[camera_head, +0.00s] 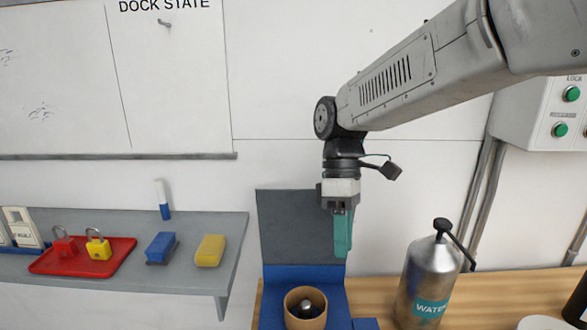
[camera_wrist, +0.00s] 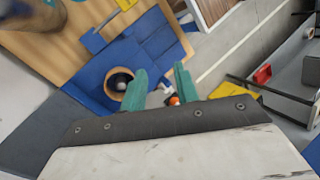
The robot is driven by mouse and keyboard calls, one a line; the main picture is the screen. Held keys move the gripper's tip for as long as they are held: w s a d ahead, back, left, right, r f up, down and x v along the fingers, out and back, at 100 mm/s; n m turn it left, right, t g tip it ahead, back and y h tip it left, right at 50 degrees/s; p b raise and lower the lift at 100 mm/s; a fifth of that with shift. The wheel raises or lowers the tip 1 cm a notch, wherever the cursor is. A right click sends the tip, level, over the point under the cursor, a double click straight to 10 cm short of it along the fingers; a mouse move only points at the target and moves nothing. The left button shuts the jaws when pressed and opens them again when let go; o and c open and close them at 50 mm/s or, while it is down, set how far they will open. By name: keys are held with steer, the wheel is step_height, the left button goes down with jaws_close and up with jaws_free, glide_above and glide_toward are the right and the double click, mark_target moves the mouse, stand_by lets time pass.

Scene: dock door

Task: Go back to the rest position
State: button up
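My gripper (camera_head: 342,240) hangs from my arm with its teal fingers pointing down, in front of the grey panel behind the wooden counter. In the wrist view, the two fingers (camera_wrist: 161,86) stand apart with nothing held between them. The gripper is above the blue mat (camera_head: 337,297), clear of it. A tan round cup (camera_head: 291,311) with a dark, shiny knob-like thing inside stands on the mat, below and left of the fingers. The cup also shows in the wrist view (camera_wrist: 108,90), close beside the left finger in the picture.
A metal water bottle (camera_head: 423,285) stands on the wooden counter (camera_head: 490,290) at right. At left, a grey shelf (camera_head: 205,228) holds a red tray (camera_head: 100,265) with two padlocks, a blue block (camera_head: 161,246) and a yellow sponge (camera_head: 210,250). A control box (camera_head: 540,110) hangs at upper right.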

steer(key=s+d+m+t, duration=0.6)
steer(key=s+d+m, duration=0.7)
steer(key=s+d, duration=0.3)
steer(key=shift+s+d, duration=0.15)
steer(key=shift+s, duration=0.8)
